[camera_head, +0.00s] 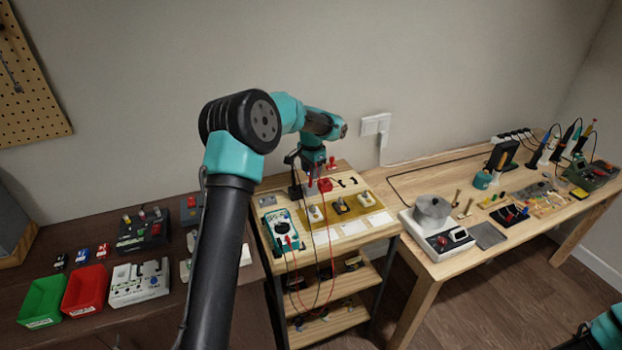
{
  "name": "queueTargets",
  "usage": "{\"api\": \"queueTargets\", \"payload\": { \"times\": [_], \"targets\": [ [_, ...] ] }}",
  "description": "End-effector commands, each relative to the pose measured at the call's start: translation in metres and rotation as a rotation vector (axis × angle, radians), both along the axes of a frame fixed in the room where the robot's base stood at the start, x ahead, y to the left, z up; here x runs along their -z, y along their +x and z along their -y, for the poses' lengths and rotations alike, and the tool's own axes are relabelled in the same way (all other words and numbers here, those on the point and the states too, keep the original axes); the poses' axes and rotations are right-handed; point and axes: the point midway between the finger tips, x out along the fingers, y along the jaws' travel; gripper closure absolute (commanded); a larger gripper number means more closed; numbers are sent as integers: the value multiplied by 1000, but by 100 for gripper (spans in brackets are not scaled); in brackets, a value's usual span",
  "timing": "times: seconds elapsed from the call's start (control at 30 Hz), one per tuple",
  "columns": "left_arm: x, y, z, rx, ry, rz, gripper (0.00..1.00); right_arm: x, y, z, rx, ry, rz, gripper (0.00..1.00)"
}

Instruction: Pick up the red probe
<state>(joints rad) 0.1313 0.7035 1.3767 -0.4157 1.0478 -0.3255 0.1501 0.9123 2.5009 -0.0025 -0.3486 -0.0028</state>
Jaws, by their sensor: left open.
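A multimeter (283,229) with a teal rim lies at the left front of the small wooden bench. Red and black leads hang from it past the front edge and loop back up to the bench. A slim red piece (332,161), which looks like the red probe, stands near a red block (324,185) at the back. My left gripper (311,178) is open, pointing down over the back of the bench, just left of the red piece. The fingers are small and partly mixed with the leads, and I cannot tell whether they touch anything. Of my right arm only a part shows at the bottom right corner.
A grey block (309,189) stands beside the red block. Several small parts and white cards (354,228) lie on the bench. Green (42,300) and red bins (84,289) stand on the left table. The right table holds a silver pot (432,212) and soldering tools.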

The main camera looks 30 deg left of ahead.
Motion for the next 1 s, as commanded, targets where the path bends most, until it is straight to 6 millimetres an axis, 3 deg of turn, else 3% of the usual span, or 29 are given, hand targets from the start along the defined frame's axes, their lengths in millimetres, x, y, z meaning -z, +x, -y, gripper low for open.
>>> {"api": "queueTargets", "payload": {
  "times": [0.53, 1.0],
  "targets": [
    [4, 0, 0, 0, 0, 2, 57, 0, 0, 0, 0, 0, 0, 57],
    [4, 0, 0, 0, 1, 1, 100, 0, 0, 0, 0, 0, 0, 57]
  ]
}}
